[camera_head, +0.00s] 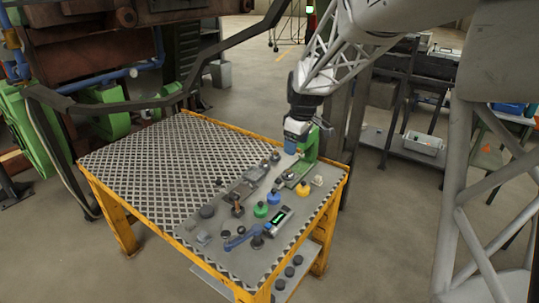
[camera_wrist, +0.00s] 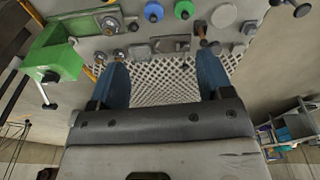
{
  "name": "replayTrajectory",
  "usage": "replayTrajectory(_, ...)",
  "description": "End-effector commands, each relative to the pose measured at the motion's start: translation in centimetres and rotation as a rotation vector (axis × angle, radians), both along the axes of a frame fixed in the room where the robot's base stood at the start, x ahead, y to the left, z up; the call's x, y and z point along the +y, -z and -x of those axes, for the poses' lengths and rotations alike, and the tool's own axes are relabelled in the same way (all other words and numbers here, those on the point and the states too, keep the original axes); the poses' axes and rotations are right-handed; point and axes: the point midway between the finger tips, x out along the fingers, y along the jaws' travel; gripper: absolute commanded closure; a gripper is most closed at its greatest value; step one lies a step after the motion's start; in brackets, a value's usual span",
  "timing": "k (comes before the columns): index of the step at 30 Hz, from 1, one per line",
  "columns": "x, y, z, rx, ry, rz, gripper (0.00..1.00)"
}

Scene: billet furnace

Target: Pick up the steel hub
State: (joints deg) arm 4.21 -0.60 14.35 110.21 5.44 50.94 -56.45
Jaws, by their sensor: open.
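I cannot tell for certain which part is the steel hub. A round grey disc (camera_head: 207,212) lies on the worktable's grey mat and shows in the wrist view (camera_wrist: 224,15). A small round metal piece (camera_wrist: 109,22) sits on the plate beside the green press (camera_wrist: 58,52). My gripper (camera_wrist: 162,60) is open, its two blue fingers apart with nothing between them. In the head view my gripper (camera_head: 295,138) is at the table's far right, beside the green press (camera_head: 309,150). It is apart from the grey disc.
The mat holds green (camera_head: 260,210), blue (camera_head: 274,197) and yellow (camera_head: 280,190) knobs, a brown post (camera_head: 237,208), a display box (camera_head: 281,219) and a blue lever piece (camera_head: 240,238). The patterned left tabletop (camera_head: 150,160) is clear. A dark bent rail passes behind the table.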

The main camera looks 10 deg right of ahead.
Motion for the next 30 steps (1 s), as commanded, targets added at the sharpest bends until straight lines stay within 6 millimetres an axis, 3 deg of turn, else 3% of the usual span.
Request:
replayTrajectory(3,-0.5,1.8,-3.0,0.007,-0.062,-0.001,0.27)
replayTrajectory(18,-2.6,10.5,-13.7,0.021,-0.329,-0.009,0.27)
replayTrajectory(24,-3.4,14.5,-17.2,0.025,-0.431,-0.015,0.27)
replayTrajectory(30,-4.0,17.2,-19.5,0.024,-0.499,-0.018,0.27)
